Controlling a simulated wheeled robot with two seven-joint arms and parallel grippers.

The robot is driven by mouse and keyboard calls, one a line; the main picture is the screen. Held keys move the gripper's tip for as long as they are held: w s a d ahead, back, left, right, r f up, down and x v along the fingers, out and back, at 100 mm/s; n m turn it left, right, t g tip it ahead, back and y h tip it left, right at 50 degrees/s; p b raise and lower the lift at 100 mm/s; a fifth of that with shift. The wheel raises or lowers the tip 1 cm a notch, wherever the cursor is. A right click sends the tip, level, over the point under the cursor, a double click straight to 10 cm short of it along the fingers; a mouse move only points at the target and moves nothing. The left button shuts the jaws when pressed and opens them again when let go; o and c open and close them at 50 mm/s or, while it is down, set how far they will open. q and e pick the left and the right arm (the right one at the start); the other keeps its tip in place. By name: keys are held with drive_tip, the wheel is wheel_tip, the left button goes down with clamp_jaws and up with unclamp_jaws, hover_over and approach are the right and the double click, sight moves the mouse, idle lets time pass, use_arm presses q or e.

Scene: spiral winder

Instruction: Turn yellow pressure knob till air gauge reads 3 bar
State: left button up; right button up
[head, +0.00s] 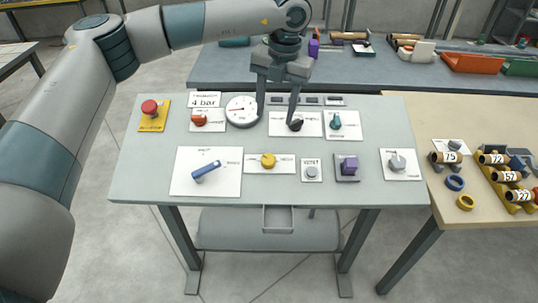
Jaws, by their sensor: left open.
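The yellow knob (268,160) sits on a white plate near the middle of the grey panel table (135,180). The round white gauge (240,111) stands behind it to the left; its reddish needle points left, but its scale is too small to read. A small card (204,100) left of the gauge reads "4 bar". My left gripper (278,119) is open and empty, pointing down behind the yellow knob and apart from it. One finger overlaps the gauge's right edge in the picture; the other is in front of or beside a black knob (297,126). My right gripper is out of view.
A blue lever (206,168) is left of the yellow knob and a grey button (312,172) right of it. A red button (151,108), orange knob (199,121), teal knob (336,122), purple block (349,164) and grey knob (397,162) are also on the panel.

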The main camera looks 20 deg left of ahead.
sight(268, 157)
use_arm(q)
drive_tip(key=f+p, duration=0.2)
drive_tip(key=f, duration=0.3)
drive_tip(key=a+f+p, duration=0.1)
drive_tip(key=f+p, duration=0.1)
drive_tip(key=f, duration=0.3)
drive_tip(key=f+p, duration=0.2)
drive_tip(key=f, duration=0.3)
drive_tip(key=shift+a+f, duration=0.35)
drive_tip(key=shift+f, duration=0.05)
drive_tip(key=shift+f+p, duration=0.35)
drive_tip(key=shift+f, duration=0.15)
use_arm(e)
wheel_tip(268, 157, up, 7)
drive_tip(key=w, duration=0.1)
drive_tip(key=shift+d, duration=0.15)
use_arm(q)
drive_tip(key=c, duration=1)
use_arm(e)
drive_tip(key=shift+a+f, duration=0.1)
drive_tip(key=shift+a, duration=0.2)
